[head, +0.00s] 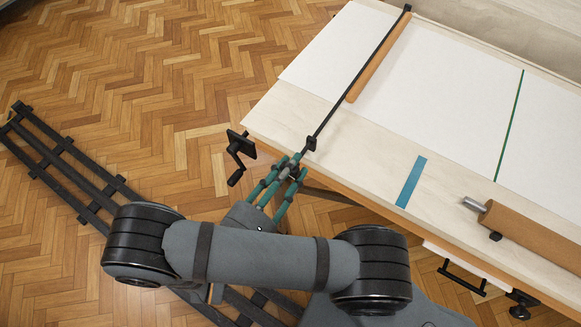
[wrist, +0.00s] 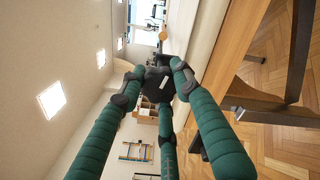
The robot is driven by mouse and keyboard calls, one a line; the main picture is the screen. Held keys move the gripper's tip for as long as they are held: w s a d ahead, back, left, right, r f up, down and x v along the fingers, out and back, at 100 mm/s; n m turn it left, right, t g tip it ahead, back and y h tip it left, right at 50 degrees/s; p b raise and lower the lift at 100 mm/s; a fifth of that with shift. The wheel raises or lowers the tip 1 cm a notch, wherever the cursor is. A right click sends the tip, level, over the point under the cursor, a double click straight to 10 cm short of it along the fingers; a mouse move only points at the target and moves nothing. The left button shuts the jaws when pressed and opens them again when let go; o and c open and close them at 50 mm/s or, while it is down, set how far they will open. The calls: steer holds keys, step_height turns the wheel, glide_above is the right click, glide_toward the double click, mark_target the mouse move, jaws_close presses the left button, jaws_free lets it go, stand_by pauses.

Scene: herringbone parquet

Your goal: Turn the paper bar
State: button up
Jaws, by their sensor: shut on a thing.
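The paper bar (head: 345,93) is a long thin black rod. My gripper (head: 290,172) has teal-green fingers and is at the near end of the bar, just off the bench edge. It is shut on that end, which the fingers partly hide. In the wrist view, the three fingers of my gripper (wrist: 156,82) close around a dark piece.
A brown strip (head: 378,60) lies beside the bar. White paper (head: 450,90) with a green line (head: 509,125) covers the bench (head: 330,150). A blue strip (head: 410,182) and brown roll (head: 530,237) lie nearer. A black crank (head: 238,158) juts from the bench side.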

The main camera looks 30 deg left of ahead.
steer(key=shift+a+f, duration=0.25)
steer(key=shift+f, duration=0.1)
steer(key=o, duration=1)
steer(key=shift+c, duration=0.2)
steer(key=shift+o, duration=0.9)
steer(key=shift+r, duration=0.1)
steer(key=s+a, duration=0.1)
steer(key=s, duration=1.1)
steer(key=shift+a, duration=0.15)
